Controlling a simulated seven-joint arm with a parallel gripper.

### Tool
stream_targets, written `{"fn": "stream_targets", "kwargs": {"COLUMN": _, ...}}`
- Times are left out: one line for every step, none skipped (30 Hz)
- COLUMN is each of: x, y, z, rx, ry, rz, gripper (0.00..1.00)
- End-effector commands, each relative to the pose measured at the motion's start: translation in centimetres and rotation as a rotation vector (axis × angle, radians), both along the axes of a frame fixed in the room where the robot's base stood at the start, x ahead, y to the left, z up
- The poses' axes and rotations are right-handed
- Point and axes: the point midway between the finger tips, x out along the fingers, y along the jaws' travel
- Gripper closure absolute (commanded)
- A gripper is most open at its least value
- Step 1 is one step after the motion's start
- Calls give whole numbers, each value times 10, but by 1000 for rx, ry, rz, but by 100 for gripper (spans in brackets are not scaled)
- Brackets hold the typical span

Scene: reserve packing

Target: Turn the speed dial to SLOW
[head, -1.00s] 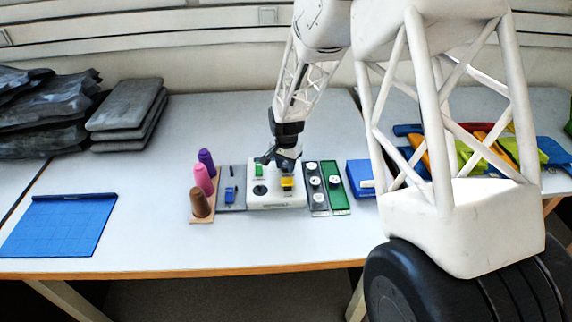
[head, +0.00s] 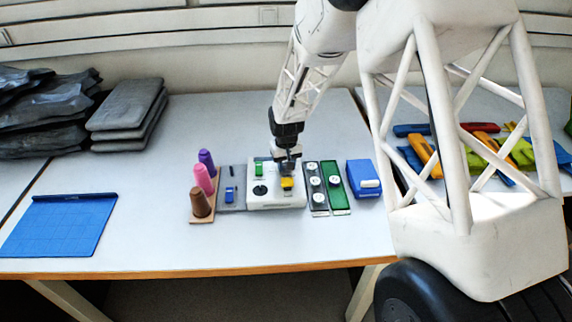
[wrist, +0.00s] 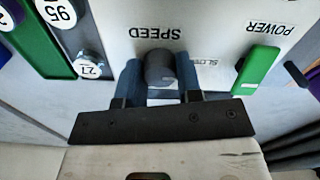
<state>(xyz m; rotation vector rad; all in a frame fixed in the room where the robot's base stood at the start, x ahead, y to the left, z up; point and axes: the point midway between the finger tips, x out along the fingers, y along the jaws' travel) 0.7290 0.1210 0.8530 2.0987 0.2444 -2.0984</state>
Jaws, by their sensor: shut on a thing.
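The speed dial (wrist: 158,65) is a dark round knob below the word SPEED in the wrist view. A partly covered SLOW label (wrist: 208,62) lies to its right. My gripper (wrist: 160,80) is shut on the dial, with one blue-grey finger on each side. A small pale mark on the dial is too small to read surely. In the head view my gripper (head: 288,166) is at the back right of the white control panel (head: 262,204) and hides the dial.
The panel also has a green POWER switch (wrist: 257,70), a black knob (head: 260,190) and a yellow switch (head: 287,183). Thread spools (head: 203,180) stand at left.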

Motion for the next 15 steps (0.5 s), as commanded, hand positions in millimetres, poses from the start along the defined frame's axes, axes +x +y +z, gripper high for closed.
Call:
{"fn": "stream_targets", "kwargs": {"x": 0, "y": 0, "z": 1, "rx": 0, "ry": 0, "rz": 15, "gripper": 91}}
{"fn": "stream_targets", "kwargs": {"x": 0, "y": 0, "z": 1, "rx": 0, "ry": 0, "rz": 22, "gripper": 91}}
{"fn": "stream_targets", "kwargs": {"x": 0, "y": 0, "z": 1, "rx": 0, "ry": 0, "rz": 29, "gripper": 91}}
{"fn": "stream_targets", "kwargs": {"x": 0, "y": 0, "z": 1, "rx": 0, "ry": 0, "rz": 34, "gripper": 91}}
{"fn": "stream_targets", "kwargs": {"x": 0, "y": 0, "z": 1, "rx": 0, "ry": 0, "rz": 39, "gripper": 91}}
{"fn": "stream_targets", "kwargs": {"x": 0, "y": 0, "z": 1, "rx": 0, "ry": 0, "rz": 43, "gripper": 91}}
{"fn": "stream_targets", "kwargs": {"x": 0, "y": 0, "z": 1, "rx": 0, "ry": 0, "rz": 44, "gripper": 91}}
{"fn": "stream_targets", "kwargs": {"x": 0, "y": 0, "z": 1, "rx": 0, "ry": 0, "rz": 46, "gripper": 91}}
{"fn": "stream_targets", "kwargs": {"x": 0, "y": 0, "z": 1, "rx": 0, "ry": 0, "rz": 46, "gripper": 91}}
{"fn": "stream_targets", "kwargs": {"x": 0, "y": 0, "z": 1, "rx": 0, "ry": 0, "rz": 47, "gripper": 91}}
{"fn": "stream_targets", "kwargs": {"x": 0, "y": 0, "z": 1, "rx": 0, "ry": 0, "rz": 47, "gripper": 91}}
{"fn": "stream_targets", "kwargs": {"x": 0, "y": 0, "z": 1, "rx": 0, "ry": 0, "rz": 46, "gripper": 91}}
{"fn": "stream_targets", "kwargs": {"x": 0, "y": 0, "z": 1, "rx": 0, "ry": 0, "rz": 46, "gripper": 91}}
{"fn": "stream_targets", "kwargs": {"x": 0, "y": 0, "z": 1, "rx": 0, "ry": 0, "rz": 46, "gripper": 91}}
{"fn": "stream_targets", "kwargs": {"x": 0, "y": 0, "z": 1, "rx": 0, "ry": 0, "rz": 46, "gripper": 91}}
